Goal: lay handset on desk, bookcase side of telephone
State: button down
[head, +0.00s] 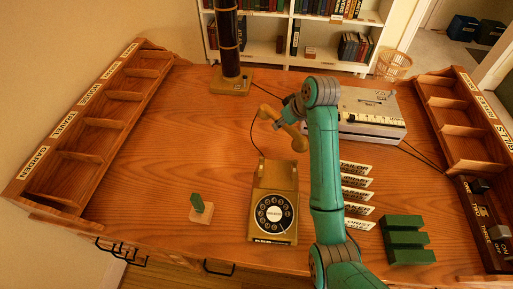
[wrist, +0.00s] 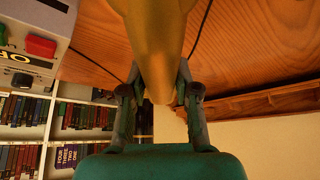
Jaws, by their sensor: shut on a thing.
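The tan handset (head: 292,135) is held in the air above the desk, just behind the telephone (head: 273,212), toward the bookcase. It lies slantwise in the head view, and its cord hangs toward the telephone. My gripper (head: 282,123) is shut on the handset; the arm partly hides it. In the wrist view the handset (wrist: 155,40) runs up between the two fingers of my gripper (wrist: 157,95). The telephone's dial faces up, and its cradle is empty. The bookcase (head: 275,46) stands beyond the far edge.
A dark column lamp (head: 230,50) stands at the far edge. A grey machine (head: 365,115) is right of the handset. Name plates (head: 355,182), a green block (head: 405,240) and a small green-and-tan piece (head: 201,210) lie nearer. Pigeonhole racks (head: 85,125) line both sides.

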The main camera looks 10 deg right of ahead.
aim_at(297, 132)
notch_tip(297, 132, down, 6)
jog(key=shift+a+r, duration=0.1)
jog(key=shift+r, duration=0.05)
jog(key=shift+f, duration=2.15)
jog(key=shift+f, duration=0.15)
jog(key=c, duration=0.8)
grip_release()
jog(key=shift+c, duration=0.2)
jog(key=v, duration=1.1)
jog(key=shift+s+r, duration=0.3)
jog(key=shift+r, duration=0.25)
jog(key=shift+d, duration=0.2)
